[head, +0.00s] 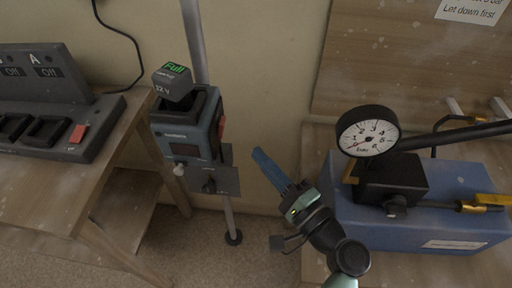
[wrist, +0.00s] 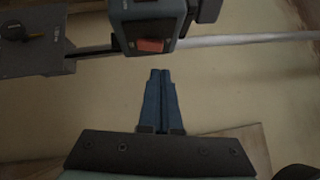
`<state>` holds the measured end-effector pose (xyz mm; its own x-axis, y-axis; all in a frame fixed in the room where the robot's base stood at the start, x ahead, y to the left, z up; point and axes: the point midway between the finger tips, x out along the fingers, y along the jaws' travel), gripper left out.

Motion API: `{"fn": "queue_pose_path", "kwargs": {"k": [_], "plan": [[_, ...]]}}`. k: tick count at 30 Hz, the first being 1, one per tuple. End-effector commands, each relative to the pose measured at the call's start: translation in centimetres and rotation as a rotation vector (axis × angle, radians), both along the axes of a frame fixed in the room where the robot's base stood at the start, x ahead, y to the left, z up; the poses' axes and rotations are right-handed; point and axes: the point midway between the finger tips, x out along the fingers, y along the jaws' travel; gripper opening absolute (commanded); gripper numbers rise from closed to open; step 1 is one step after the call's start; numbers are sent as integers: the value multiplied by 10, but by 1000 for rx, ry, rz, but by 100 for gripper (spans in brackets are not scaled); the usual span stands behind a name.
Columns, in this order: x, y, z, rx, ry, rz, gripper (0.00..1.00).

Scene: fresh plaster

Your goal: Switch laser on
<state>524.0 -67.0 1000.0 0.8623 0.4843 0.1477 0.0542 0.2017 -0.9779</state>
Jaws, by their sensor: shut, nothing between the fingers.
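The laser looks to be the blue-grey device (head: 189,133) clamped on a metal pole in the head view. A battery block (head: 173,83) with a green "Full" display sits on its top. A red switch (head: 222,127) is on its right side; the wrist view shows this red rocker (wrist: 150,45) on the device's end face (wrist: 150,16). My gripper (head: 257,152) is shut and empty, to the right of the device and slightly lower. In the wrist view its blue fingertips (wrist: 160,72) point toward the red rocker, with a gap between. I cannot tell the rocker's position.
The pole (head: 195,42) rises behind the device, with a bracket plate (head: 226,181) below it. A left table (head: 42,187) carries a dark charger station (head: 73,130) with a red switch. At right stand a blue box (head: 350,220) and a pressure gauge (head: 367,131) with a lever.

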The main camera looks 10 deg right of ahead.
Motion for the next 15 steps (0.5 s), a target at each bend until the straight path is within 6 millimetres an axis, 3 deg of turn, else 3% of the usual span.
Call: {"fn": "queue_pose_path", "kwargs": {"k": [9, 15], "plan": [[50, 29, 11, -1, -1, 4, 0], [68, 39, 12, -1, 0, 2, 0]]}}
